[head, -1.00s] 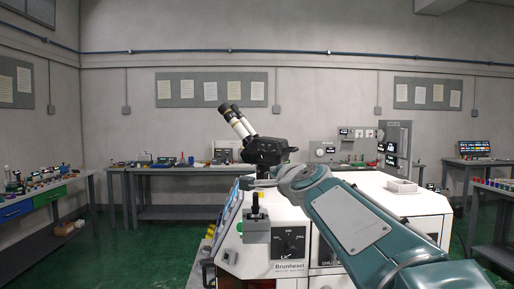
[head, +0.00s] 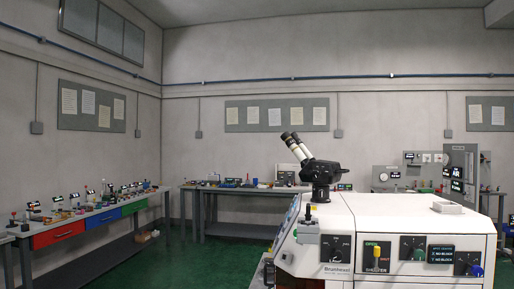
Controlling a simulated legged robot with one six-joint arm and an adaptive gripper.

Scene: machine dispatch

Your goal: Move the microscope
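The microscope (head: 318,172) stands on top of the white machine (head: 372,213), near its left end. It has a black body and two pale eyepiece tubes tilted up to the left. It is fully visible and nothing touches it from my side. My gripper and arm are not in this view, so its state does not show.
The machine's front has a grey joystick box (head: 307,234), a yellow shutter lever (head: 377,254) and several knobs. A white tray (head: 447,207) sits on its top at right. Benches with small items line the left and back walls. Green floor (head: 185,262) is open at left.

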